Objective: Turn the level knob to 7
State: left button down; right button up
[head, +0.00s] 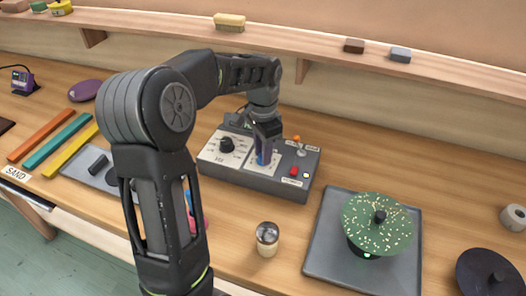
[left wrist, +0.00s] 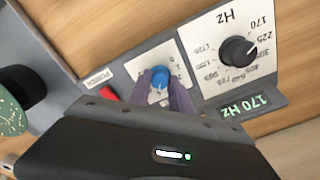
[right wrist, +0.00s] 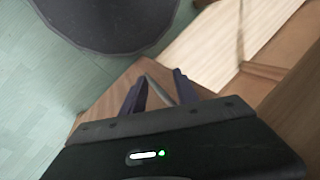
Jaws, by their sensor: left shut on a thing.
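The level knob (left wrist: 159,78) is blue and sits on a white dial plate in the left wrist view; in the head view it is mostly hidden by my gripper. My left gripper (head: 264,156) points down at the control box (head: 258,184), and in the left wrist view its fingers (left wrist: 162,88) are shut on the knob from both sides. Most of the level scale is hidden behind the fingers, so the knob's setting cannot be read.
A small shaker jar (head: 267,239) stands in front. A green speckled disc (head: 378,222) stands on a grey tray (head: 322,258) at right.

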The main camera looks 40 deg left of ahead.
pick_arm(q)
jog(key=m, duration=0.5)
jog(key=shift+m, duration=0.3)
jog(key=m, duration=0.5)
jog(key=shift+r+m, duration=0.1)
jog(key=shift+m, duration=0.3)
jog(key=c, duration=1.2)
grip_release()
notch_tip(320, 180, up, 8)
jog(key=shift+f+b, duration=0.15)
jog(key=shift+b, duration=0.2)
